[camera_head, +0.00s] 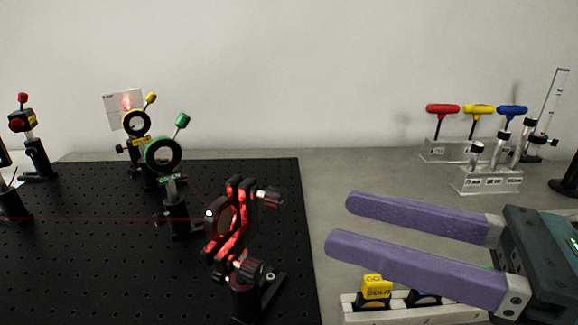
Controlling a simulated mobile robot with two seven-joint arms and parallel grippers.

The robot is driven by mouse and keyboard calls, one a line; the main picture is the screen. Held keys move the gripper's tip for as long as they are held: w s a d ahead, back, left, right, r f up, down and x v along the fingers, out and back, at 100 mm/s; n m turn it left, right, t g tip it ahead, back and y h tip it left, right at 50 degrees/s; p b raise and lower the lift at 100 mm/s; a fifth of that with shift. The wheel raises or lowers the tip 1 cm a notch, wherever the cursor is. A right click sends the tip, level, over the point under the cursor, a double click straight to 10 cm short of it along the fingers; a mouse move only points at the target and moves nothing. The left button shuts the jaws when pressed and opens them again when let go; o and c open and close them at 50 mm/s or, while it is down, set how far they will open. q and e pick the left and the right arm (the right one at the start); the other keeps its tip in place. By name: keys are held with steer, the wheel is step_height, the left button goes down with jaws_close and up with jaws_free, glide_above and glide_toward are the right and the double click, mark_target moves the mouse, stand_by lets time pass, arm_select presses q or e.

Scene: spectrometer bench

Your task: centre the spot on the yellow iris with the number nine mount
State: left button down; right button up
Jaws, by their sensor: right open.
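The yellow iris (137,123) stands on a post at the back of the black breadboard, its yellow lever up. Red light glows on a white card (118,104) behind it; I cannot tell how it is centred. A mirror mount (237,218) with two dark knobs stands near the breadboard's right edge, lit red; no number on it is readable. A thin red beam reaches it from the left, and a faint line runs from it toward the irises. My right gripper (340,222) is open and empty, with purple fingers, right of the mount. My left gripper is out of view.
A green iris (163,155) stands between the mount and the yellow iris. Red, yellow and blue T-handle drivers (479,110) stand in a clear rack at back right. A white holder (350,309) with a yellow-topped block (376,287) sits below my right fingers.

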mark_target(284, 202)
steer(key=p+x, duration=0.1)
steer(key=x, duration=0.5)
jaws_close()
stand_by(0.3)
